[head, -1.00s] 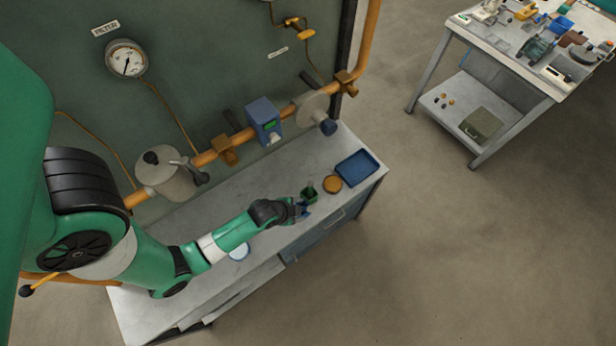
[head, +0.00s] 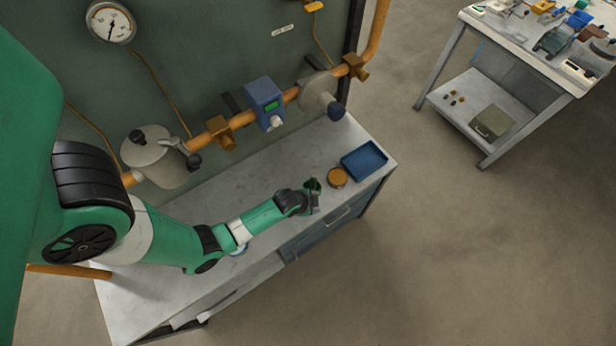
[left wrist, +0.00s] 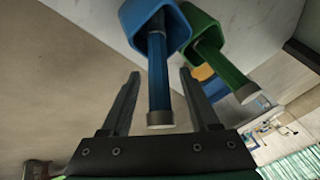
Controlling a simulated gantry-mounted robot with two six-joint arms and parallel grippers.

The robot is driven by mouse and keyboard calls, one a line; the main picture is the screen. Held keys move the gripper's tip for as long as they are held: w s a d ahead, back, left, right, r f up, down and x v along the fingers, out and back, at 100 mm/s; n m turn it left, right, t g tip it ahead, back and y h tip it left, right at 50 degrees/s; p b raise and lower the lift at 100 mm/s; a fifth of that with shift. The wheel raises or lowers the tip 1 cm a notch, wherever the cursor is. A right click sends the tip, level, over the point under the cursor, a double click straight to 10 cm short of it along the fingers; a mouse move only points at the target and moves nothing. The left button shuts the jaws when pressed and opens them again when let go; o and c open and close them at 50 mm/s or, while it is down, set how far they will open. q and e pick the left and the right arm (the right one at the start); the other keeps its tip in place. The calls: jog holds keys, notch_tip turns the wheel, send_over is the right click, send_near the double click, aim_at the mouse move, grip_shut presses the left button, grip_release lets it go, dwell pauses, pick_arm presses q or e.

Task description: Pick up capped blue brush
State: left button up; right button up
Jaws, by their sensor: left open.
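The blue brush (left wrist: 158,75) shows in the left wrist view as a blue handle with a grey end, standing in a blue hexagonal cup (left wrist: 143,12). My left gripper (left wrist: 159,73) is open, with one finger on each side of the blue handle in that view; contact cannot be told. A green brush (left wrist: 225,68) in a green cup (left wrist: 202,25) stands beside it. In the head view my left gripper (head: 312,197) is at the bench front, close to the green cup (head: 314,184); the blue brush is hidden there. My right gripper is not in view.
A round orange-brown dish (head: 337,177) and a blue tray (head: 364,161) lie on the bench to the right of the cups. An orange pipe with valves (head: 220,130) runs behind the bench. A second table (head: 540,60) stands at the far right.

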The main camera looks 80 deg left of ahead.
pick_arm(q)
grip_shut()
jog(key=shift+r, duration=0.1)
dwell(0.3)
notch_tip(320, 180, up, 10)
jog(key=p, duration=0.7)
jog(key=shift+p, duration=0.4)
